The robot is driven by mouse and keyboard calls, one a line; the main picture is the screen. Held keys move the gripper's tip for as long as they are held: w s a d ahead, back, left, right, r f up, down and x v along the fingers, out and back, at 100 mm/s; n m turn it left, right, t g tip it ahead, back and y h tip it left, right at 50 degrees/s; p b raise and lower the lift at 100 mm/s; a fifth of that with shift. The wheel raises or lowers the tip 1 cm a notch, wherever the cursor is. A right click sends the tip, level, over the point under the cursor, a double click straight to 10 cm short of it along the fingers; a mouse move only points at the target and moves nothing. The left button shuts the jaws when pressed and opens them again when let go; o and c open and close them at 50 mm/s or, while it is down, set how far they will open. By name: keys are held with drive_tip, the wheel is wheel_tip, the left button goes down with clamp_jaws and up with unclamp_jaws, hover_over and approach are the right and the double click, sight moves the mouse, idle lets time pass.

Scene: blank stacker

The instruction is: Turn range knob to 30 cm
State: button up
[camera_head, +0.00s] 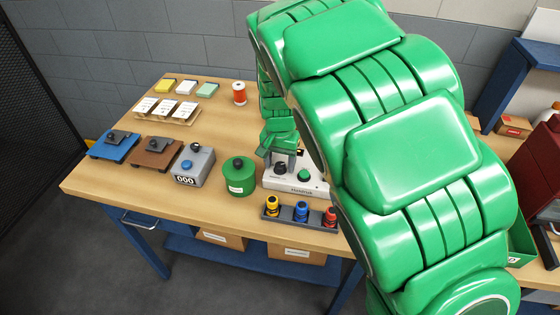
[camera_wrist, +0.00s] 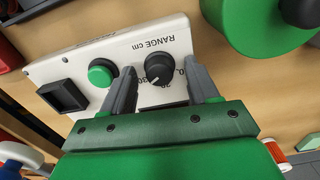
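The range knob (camera_wrist: 160,66) is round and black, on a white box (camera_wrist: 165,36) marked "RANGE cm". A pale pointer line on it seems to aim toward the lower left in the wrist view, near partly hidden scale numbers; I cannot read its exact setting. My gripper (camera_wrist: 159,70) is open, with one grey finger on either side of the knob and small gaps showing. In the head view, the knob (camera_head: 281,169) sits at the left of the white box (camera_head: 311,189), with my gripper (camera_head: 281,160) right at it.
A green button (camera_wrist: 101,73) and a black square part (camera_wrist: 62,97) are on the box beside the knob. A green round container (camera_head: 238,178) stands left of the box. A tray (camera_head: 286,220) with coloured pieces lies in front. My arm hides the table's right part.

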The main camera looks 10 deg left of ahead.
sight(281, 164)
drive_tip(key=shift+r, duration=0.1)
drive_tip(key=shift+r, duration=3.75)
drive_tip(key=shift+r, duration=0.1)
